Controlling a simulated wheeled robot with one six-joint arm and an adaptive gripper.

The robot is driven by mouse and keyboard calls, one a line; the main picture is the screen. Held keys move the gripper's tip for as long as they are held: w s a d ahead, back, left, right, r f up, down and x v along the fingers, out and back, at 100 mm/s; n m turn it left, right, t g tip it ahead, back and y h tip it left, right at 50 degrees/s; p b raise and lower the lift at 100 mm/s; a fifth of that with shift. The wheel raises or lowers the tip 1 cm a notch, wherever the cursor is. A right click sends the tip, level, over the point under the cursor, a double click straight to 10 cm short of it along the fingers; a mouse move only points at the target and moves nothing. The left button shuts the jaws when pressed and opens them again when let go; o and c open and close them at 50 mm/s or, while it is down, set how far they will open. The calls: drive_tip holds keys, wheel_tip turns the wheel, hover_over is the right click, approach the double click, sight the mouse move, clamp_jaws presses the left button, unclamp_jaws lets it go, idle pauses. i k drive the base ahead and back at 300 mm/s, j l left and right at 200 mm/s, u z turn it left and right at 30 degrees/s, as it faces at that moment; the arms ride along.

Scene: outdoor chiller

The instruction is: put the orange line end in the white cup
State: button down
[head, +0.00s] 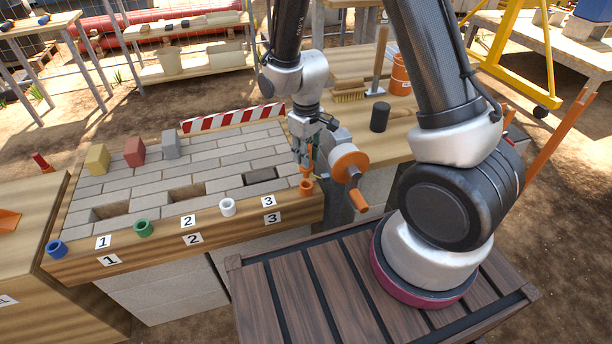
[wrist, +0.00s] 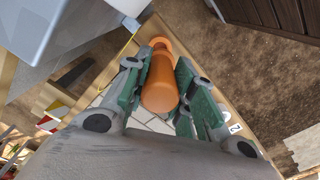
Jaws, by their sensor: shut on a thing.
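My gripper (head: 306,160) is shut on the orange line end (wrist: 160,85), which sits between the green finger pads in the wrist view. In the head view the gripper points down over the orange cup (head: 306,188) at the right end of the bench's front edge. The held end's lower tip is just above or in that cup; I cannot tell which. The white cup (head: 228,207) stands on the same front edge, to the left of the gripper, and its top looks open and empty.
A grey reel with an orange disc and handle (head: 350,164) stands close right of the gripper. Green (head: 143,228) and blue (head: 56,249) cups stand farther left. A striped barrier (head: 234,117) and coloured blocks (head: 134,152) are behind. The paving between is mostly clear.

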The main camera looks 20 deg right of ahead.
sight(228, 210)
drive_tip(key=j+z, duration=0.2)
drive_tip(key=j, duration=0.55)
drive_tip(key=j+z, duration=0.2)
drive_tip(key=j, duration=0.5)
drive_tip(key=k+j+z, duration=0.2)
drive_tip(key=j, duration=0.55)
